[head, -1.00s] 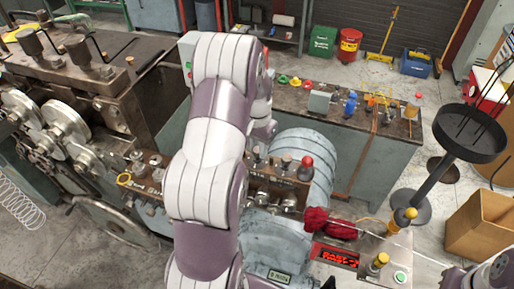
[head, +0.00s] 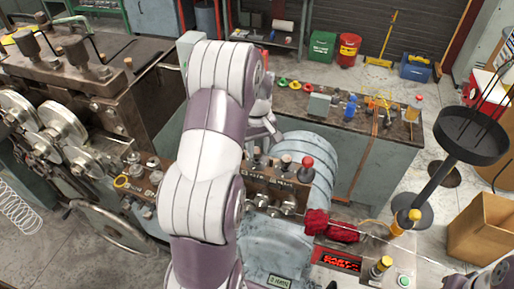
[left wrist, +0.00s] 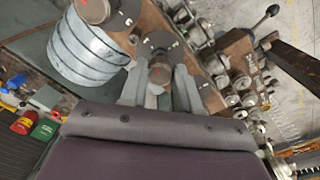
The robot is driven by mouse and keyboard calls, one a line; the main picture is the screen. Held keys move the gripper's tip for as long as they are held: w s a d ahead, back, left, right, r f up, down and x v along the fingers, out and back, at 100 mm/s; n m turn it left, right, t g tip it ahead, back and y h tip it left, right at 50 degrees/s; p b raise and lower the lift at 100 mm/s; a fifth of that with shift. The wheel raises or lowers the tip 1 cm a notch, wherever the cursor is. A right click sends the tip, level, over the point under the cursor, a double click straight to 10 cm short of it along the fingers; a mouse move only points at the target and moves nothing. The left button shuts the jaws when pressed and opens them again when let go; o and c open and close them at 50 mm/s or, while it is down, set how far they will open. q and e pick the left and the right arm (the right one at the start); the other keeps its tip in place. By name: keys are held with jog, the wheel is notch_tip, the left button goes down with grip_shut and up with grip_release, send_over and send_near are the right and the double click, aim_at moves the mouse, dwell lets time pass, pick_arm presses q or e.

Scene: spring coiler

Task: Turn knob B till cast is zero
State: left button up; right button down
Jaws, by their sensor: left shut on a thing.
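In the left wrist view my left gripper (left wrist: 159,82) is shut on a small brown-topped knob (left wrist: 160,70). A dark round dial (left wrist: 158,42) with a light mark lies just behind it. I cannot read a letter on it. In the head view my left arm bends over the machine and hides the held knob. A display (head: 336,260) with red characters sits on the panel at lower right; its text is too blurred to read. My right gripper does not show clearly in either view.
A red-topped lever (head: 306,163) stands beside the blue-grey drum (head: 318,150). A cluttered bench (head: 370,155) stands behind. A dark round stand (head: 470,135) is farther right.

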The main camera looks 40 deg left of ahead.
pick_arm(q)
jog(key=shift+w+a+r+n, duration=0.1)
jog(key=shift+r+n, duration=0.05)
jog(key=shift+n, duration=0.6)
jog(key=shift+w+r+n, duration=0.1)
jog(key=shift+n, duration=0.65)
jog(key=o, duration=1.1)
jog(key=shift+c, duration=0.2)
jog(key=shift+s+f, duration=0.1)
jog(key=shift+f, duration=0.05)
